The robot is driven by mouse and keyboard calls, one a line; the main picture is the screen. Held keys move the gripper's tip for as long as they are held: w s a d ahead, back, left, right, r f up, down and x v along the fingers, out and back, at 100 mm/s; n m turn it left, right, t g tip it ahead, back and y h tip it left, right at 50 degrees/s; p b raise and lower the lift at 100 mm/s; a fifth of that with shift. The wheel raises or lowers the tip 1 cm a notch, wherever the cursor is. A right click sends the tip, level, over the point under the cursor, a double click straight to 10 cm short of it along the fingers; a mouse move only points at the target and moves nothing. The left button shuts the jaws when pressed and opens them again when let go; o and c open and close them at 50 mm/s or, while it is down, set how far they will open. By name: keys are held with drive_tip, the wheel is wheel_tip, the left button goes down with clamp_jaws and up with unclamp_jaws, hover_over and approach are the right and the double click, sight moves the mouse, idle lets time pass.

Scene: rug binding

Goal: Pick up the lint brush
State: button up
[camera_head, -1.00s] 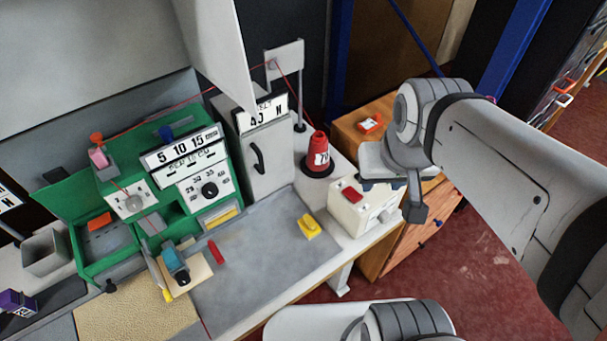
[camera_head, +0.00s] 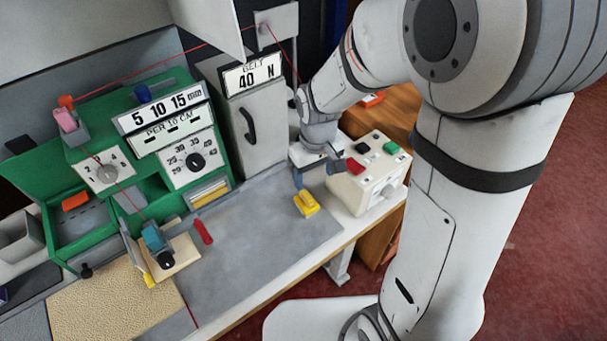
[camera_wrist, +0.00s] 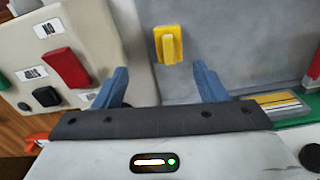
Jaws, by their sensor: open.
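A small yellow block with a raised grip, which looks like the lint brush (camera_head: 306,204), lies on the grey work surface near its right edge. In the wrist view the lint brush (camera_wrist: 168,45) shows ahead of the fingertips, between their lines and a little right of centre. My gripper (camera_head: 316,174) is open and empty, above and just behind the brush in the head view. Its two blue fingers (camera_wrist: 161,76) stand wide apart in the wrist view and appear clear of the brush.
A cream control box (camera_head: 365,186) with red, black and green buttons stands close to the right of my gripper. A grey cabinet (camera_head: 262,135) and a green machine (camera_head: 125,130) stand behind. A small red item (camera_head: 203,231) lies left of the brush. The grey surface (camera_head: 255,245) between is clear.

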sight(307, 196)
drive_tip(key=shift+n, duration=0.3)
drive_tip(key=f, duration=0.4)
drive_tip(key=a+f, duration=0.1)
drive_tip(key=f, duration=0.6)
drive_tip(key=shift+w+a+f, duration=0.25)
drive_tip(key=shift+a+f, duration=0.1)
drive_tip(key=shift+c, duration=0.2)
drive_tip(key=c, duration=1)
